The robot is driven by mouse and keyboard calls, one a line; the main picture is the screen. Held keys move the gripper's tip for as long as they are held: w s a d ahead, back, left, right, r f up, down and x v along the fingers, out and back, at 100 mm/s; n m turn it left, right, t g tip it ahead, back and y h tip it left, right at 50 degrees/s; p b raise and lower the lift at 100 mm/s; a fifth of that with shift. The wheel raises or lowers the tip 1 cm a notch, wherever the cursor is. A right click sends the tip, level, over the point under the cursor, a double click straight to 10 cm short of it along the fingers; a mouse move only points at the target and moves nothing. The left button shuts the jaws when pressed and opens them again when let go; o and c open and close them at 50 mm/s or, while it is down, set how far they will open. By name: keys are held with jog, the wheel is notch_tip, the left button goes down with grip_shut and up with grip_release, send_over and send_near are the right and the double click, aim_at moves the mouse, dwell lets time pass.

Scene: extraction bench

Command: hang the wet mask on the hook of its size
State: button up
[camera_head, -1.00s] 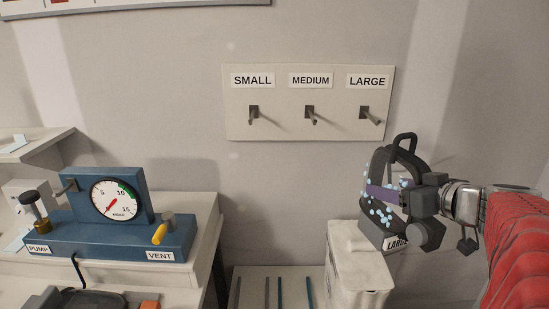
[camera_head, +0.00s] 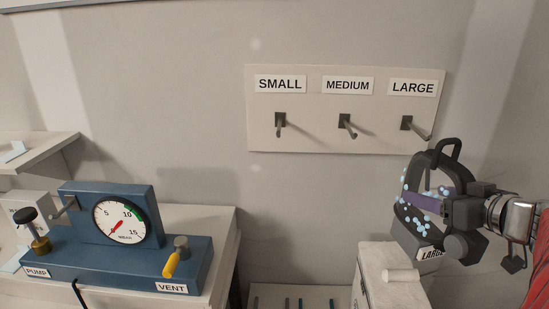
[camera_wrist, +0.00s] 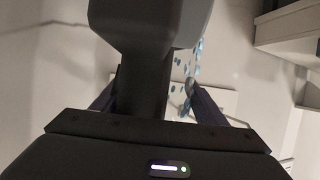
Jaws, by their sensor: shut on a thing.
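The wet mask (camera_head: 428,235) is dark grey with a loop on top, pale blue drops on it and a tag that reads LARGE. My gripper (camera_head: 450,205) is shut on the mask and holds it upright in the air, right of and below the hook board (camera_head: 300,140). The large hook (camera_head: 416,127) is at the board's right end and is bare. The medium hook (camera_head: 347,126) and small hook (camera_head: 280,124) are also bare. In the wrist view the mask (camera_wrist: 150,25) fills the top middle and hides much of the fingers.
A blue pump unit (camera_head: 110,215) with a gauge and a yellow vent lever stands on a bench at the left. A pale bin (camera_head: 395,262) stands below the mask. Coloured rods stand in a rack (camera_head: 300,296) at the bottom. The wall below the hooks is clear.

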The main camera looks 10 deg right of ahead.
aim_at(455, 188)
jog(key=shift+w+a, duration=0.1)
jog(key=shift+w, duration=0.25)
jog(key=shift+w, duration=0.15)
jog(key=shift+w+d+f, duration=0.1)
jog(key=shift+w+d, duration=0.3)
jog(key=shift+w, duration=0.85)
jog(key=shift+w+d+f, duration=0.15)
jog(key=shift+w+d, duration=0.3)
jog(key=shift+w, duration=0.85)
jog(key=shift+w+d+f, duration=0.1)
jog(key=shift+w+d, duration=0.3)
jog(key=shift+w, duration=0.85)
jog(key=shift+w+d+f, duration=0.15)
jog(key=shift+w+f, duration=0.35)
jog(key=shift+w, duration=0.15)
jog(key=o, duration=1.5)
jog(key=shift+o, duration=0.2)
jog(key=shift+f, duration=0.15)
jog(key=v, duration=1.3)
jog(key=shift+s+d, duration=0.15)
jog(key=shift+s, duration=0.2)
